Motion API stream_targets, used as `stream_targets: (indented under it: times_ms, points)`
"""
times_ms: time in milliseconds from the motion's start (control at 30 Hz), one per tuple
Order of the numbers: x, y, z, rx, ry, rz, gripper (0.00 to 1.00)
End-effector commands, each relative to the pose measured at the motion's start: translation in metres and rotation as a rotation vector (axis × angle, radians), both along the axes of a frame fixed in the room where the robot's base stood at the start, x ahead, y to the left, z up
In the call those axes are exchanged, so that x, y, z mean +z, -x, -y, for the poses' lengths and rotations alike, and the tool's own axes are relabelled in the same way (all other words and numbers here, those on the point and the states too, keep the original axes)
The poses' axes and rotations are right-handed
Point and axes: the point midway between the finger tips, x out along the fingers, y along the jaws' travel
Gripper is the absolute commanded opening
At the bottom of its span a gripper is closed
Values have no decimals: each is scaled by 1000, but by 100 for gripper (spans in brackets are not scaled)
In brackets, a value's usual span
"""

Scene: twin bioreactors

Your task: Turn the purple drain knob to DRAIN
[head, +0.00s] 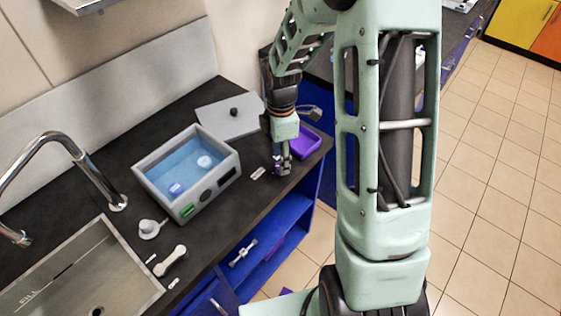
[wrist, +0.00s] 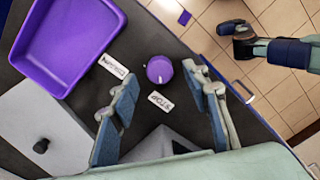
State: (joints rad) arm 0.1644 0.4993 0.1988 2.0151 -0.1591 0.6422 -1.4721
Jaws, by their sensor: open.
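The purple drain knob (wrist: 159,70) is a small round knob on the dark worktop, with a lighter ridge on top. Two small white label plates lie beside it, one to its left (wrist: 114,66) and one below it (wrist: 159,101); their lettering is too small to read surely. My gripper (wrist: 162,84) is open and empty, pointing down, with one finger on each side of the knob in the wrist view. I cannot tell whether the fingers touch it. In the head view my gripper (head: 281,168) is low over the worktop near its front edge, and the knob is not clearly visible.
A purple tray (wrist: 24,42) stands close by; it also shows behind my gripper in the head view (head: 316,144). A grey lid with a black knob (wrist: 42,146) lies nearby. A grey water bath (head: 228,160) and a sink (head: 130,262) are to the left.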

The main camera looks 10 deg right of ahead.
Motion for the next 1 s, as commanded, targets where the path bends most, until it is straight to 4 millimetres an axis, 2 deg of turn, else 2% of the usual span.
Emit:
stream_targets:
  times_ms: [100, 200, 533, 900, 1000]
  points:
    - [-15, 1, -1, 1, -1, -3, 43]
    - [-22, 0, -1, 1, -1, 0, 43]
    - [-25, 0, 0, 0, 0, 0, 43]
    - [-25, 0, 0, 0, -1, 1, 2]
    - [-25, 0, 0, -1, -1, 1, 1]
